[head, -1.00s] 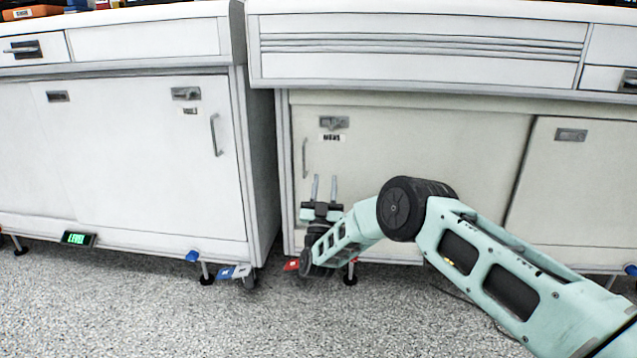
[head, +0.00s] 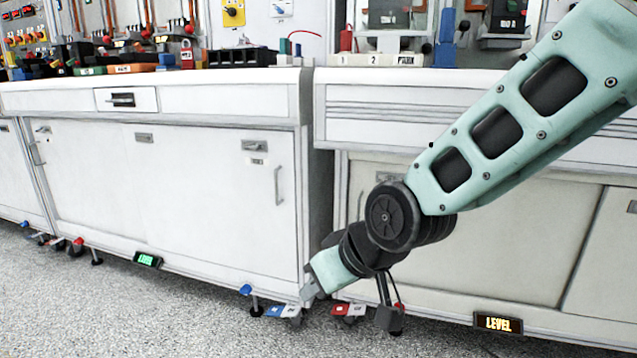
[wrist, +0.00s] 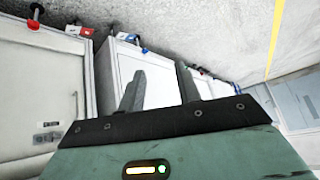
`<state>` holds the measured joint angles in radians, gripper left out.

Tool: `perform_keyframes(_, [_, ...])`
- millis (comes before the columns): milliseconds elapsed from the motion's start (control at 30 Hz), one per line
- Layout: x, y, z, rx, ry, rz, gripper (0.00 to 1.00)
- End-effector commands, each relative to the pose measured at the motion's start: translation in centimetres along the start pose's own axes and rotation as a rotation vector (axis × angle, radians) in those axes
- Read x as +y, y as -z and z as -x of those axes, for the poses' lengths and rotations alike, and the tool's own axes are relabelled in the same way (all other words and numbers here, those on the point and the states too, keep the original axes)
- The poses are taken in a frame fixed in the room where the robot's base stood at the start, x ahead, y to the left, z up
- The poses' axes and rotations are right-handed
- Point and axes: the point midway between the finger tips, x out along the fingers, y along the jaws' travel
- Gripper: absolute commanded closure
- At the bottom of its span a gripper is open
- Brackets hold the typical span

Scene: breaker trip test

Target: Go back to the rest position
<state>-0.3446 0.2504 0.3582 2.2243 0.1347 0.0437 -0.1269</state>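My gripper (head: 312,290) is low in front of the gap between two white base cabinets in the head view, its teal body tilted down to the left. Its fingers are small and partly lost against the cabinet there. In the wrist view my gripper (wrist: 161,72) shows two dark grey fingers standing apart with nothing between them. My teal arm comes in from the upper right and bends at a black joint.
The left cabinet (head: 200,190) and right cabinet (head: 480,235) stand close behind the arm. Red and blue casters or feet and a LEVEL display (head: 498,323) line their bases. Equipment crowds the worktops. Speckled floor (head: 150,310) is clear in front.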

Motion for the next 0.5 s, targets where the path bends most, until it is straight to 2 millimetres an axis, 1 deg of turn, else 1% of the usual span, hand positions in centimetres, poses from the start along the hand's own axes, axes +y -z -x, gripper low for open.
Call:
perform_keyframes(33, [-0.9, -2.4, 2.6, -0.082, 0.001, 0.008, 0.66])
perform_keyframes(67, [-1.3, -4.0, 3.8, -0.134, 0.001, 0.010, 0.66])
perform_keyframes(100, [-1.8, -6.0, 5.2, -0.199, -0.001, 0.010, 0.66])
perform_keyframes(167, [-2.2, -8.9, 7.3, -0.288, -0.008, 0.011, 0.66])
perform_keyframes(200, [-2.4, -10.7, 8.7, -0.343, -0.014, 0.009, 0.66])
perform_keyframes(267, [-2.6, -13.1, 10.6, -0.419, -0.025, 0.009, 0.66])
perform_keyframes(300, [-2.7, -14.7, 11.9, -0.467, -0.034, 0.007, 0.66])
perform_keyframes(367, [-2.8, -16.9, 13.7, -0.535, -0.048, 0.004, 0.66])
perform_keyframes(400, [-2.8, -18.4, 15.0, -0.581, -0.058, 0.001, 0.66])
perform_keyframes(433, [-2.8, -19.4, 15.9, -0.613, -0.067, -0.002, 0.66])
perform_keyframes(500, [-3.0, -17.6, 17.6, -0.609, -0.063, -0.005, 0.66])
